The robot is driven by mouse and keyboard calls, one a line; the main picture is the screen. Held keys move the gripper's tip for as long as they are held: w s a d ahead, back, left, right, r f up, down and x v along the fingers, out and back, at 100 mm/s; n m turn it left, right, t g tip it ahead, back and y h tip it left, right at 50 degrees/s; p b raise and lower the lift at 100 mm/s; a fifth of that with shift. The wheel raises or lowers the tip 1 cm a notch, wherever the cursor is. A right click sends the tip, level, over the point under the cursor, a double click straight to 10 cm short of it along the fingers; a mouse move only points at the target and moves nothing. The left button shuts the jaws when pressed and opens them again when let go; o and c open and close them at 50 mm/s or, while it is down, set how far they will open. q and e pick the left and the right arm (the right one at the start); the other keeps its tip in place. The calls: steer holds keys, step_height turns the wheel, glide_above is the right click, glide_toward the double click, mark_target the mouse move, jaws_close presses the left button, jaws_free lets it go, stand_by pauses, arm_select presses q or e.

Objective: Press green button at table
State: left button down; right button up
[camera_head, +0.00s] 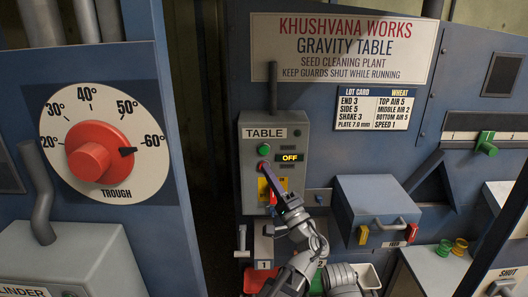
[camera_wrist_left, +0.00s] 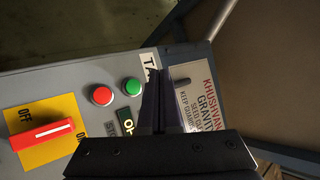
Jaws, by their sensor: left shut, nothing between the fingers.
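The grey TABLE control box (camera_head: 247,182) stands in the middle of the head view. Its green button (camera_head: 264,149) sits under the TABLE label, with a red button (camera_head: 264,166) below it. In the left wrist view the green button (camera_wrist_left: 133,87) and red button (camera_wrist_left: 102,95) both show uncovered. My left gripper (camera_head: 265,170) is shut and empty, pointing up at the box front. In the left wrist view its fingertips (camera_wrist_left: 165,74) appear beside the green button, toward the TABLE label. Contact cannot be told. My right gripper is not in view.
The box display (camera_head: 290,157) reads OFF. A red switch handle (camera_wrist_left: 48,133) on a yellow plate (camera_wrist_left: 68,153) lies below the buttons. A TROUGH dial (camera_head: 105,140) is at left.

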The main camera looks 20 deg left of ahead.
arm_select(q)
glide_toward(262, 147)
steer(key=shift+s+r+x, duration=0.1)
steer(key=shift+s+x, duration=0.05)
steer(key=shift+x, duration=0.7)
steer(key=shift+s+r+x, duration=0.1)
steer(key=shift+s+x, duration=0.05)
steer(key=shift+x, duration=0.7)
steer(key=shift+s+r+x, duration=0.1)
steer(key=shift+s+x, duration=0.05)
steer(key=shift+x, duration=0.75)
steer(key=shift+w+a, duration=0.1)
steer(key=shift+a, duration=0.1)
steer(key=shift+w+a, duration=0.1)
steer(key=shift+w, duration=0.15)
steer(key=shift+w+a, duration=0.1)
steer(key=shift+w, duration=0.35)
stand_by(0.5)
stand_by(0.3)
steer(key=shift+s+d+f, duration=0.1)
steer(key=shift+s+d, duration=0.15)
steer(key=shift+s, duration=0.6)
steer(key=s, duration=0.2)
steer(key=s+d, duration=0.1)
steer(key=s, duration=0.1)
steer(key=shift+s+d, duration=0.2)
steer(key=shift+s, duration=0.2)
